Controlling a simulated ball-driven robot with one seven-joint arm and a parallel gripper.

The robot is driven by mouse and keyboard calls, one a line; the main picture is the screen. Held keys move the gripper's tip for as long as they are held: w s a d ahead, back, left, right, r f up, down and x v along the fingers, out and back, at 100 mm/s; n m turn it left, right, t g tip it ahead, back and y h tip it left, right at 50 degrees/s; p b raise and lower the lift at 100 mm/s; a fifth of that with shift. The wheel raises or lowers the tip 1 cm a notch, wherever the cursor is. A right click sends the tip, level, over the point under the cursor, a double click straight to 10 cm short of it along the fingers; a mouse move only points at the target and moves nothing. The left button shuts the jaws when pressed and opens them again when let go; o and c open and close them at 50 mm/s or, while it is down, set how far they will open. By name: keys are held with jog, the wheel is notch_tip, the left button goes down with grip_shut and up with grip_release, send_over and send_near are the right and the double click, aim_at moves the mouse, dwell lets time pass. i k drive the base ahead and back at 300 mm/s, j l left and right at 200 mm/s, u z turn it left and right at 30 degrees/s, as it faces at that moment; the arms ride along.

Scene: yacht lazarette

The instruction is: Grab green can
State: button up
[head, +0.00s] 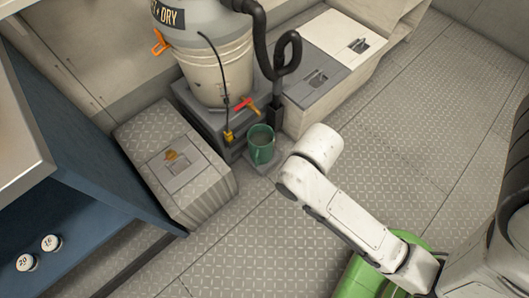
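A small dark green can (261,145), open at the top and with what looks like a handle, stands upright on the floor near the middle of the head view. It is just in front of the grey plinth under the wet-dry vacuum. A larger bright green object (358,278) lies at the bottom right, partly covered by my white arm and cut by the picture edge; I cannot tell what it is. My arm reaches in from the right, its bent joint a little right of the small can in the picture. My gripper's fingers do not show.
The vacuum (215,70) with its black hose stands behind the can. A ribbed grey box (210,185) is to its left, and a blue bench (90,160) is at far left. White and grey lockers (345,45) stand at the back. Patterned floor (440,110) is clear at right.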

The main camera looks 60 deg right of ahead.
aim_at(260, 140)
jog(key=i+j+z, duration=0.15)
jog(key=z, duration=0.2)
jog(key=i+j+z, duration=0.2)
jog(key=z, duration=0.15)
jog(key=i+j+z, duration=0.1)
jog(key=z, duration=0.2)
jog(key=j, duration=0.1)
